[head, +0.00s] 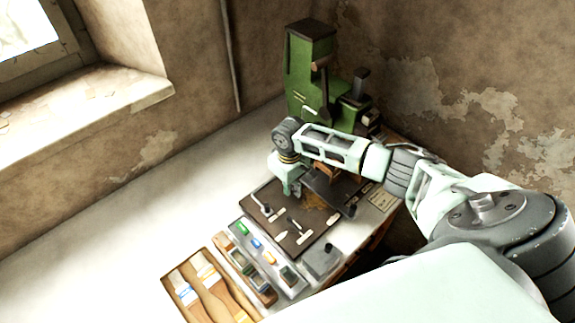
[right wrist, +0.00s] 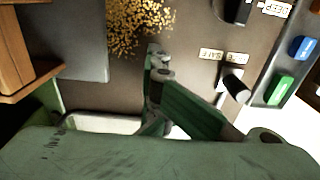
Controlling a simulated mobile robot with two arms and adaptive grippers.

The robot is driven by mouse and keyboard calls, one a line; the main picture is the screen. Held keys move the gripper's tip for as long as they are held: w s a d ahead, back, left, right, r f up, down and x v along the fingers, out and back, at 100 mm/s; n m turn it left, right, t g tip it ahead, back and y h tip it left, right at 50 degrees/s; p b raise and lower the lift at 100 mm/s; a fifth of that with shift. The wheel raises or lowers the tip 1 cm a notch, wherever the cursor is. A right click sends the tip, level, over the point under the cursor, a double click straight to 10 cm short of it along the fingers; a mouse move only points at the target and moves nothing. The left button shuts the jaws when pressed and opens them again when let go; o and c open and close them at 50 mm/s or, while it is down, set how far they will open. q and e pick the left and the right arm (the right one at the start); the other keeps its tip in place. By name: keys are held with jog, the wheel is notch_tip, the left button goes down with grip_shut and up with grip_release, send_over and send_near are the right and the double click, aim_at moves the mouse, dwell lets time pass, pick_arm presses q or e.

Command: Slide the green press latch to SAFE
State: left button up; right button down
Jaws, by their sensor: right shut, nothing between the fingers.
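A dark plate (head: 313,243) in front of the green press (head: 312,75) carries small levers. One dark-tipped lever (head: 267,209) is near its left corner. In the right wrist view the same dark knob (right wrist: 236,86) stands beside a pale label (right wrist: 210,55) that seems to read SAFE. I cannot make out a green latch for certain. My right gripper (head: 291,190) points down over the plate's back part, shut and empty. Its fingertips (right wrist: 159,60) are apart from the knob, to its left in the wrist view. The gripper body hides the lower wrist view. My left gripper is not in view.
Golden shavings (right wrist: 140,25) lie on the plate. A grey tray (head: 237,222) with coloured tags and a wooden tray with brushes (head: 207,270) lie in front. A grey block (head: 322,262) stands to their right. The pale bench at left (head: 130,235) is clear.

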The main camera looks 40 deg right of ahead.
aim_at(303, 185)
jog(key=shift+d, duration=0.15)
jog(key=shift+w+d, duration=0.2)
jog(key=shift+d, duration=1.15)
jog(key=shift+d, duration=0.1)
jog(key=shift+w+d, duration=0.1)
jog(key=shift+d, duration=0.5)
jog(key=shift+w+d, duration=0.1)
jog(key=shift+d, duration=0.7)
jog(key=shift+w+d+b, duration=0.2)
jog(key=shift+d+b, duration=0.45)
jog(key=shift+d, duration=0.85)
jog(key=c, duration=2.5)
grip_release()
jog(key=shift+c, duration=0.2)
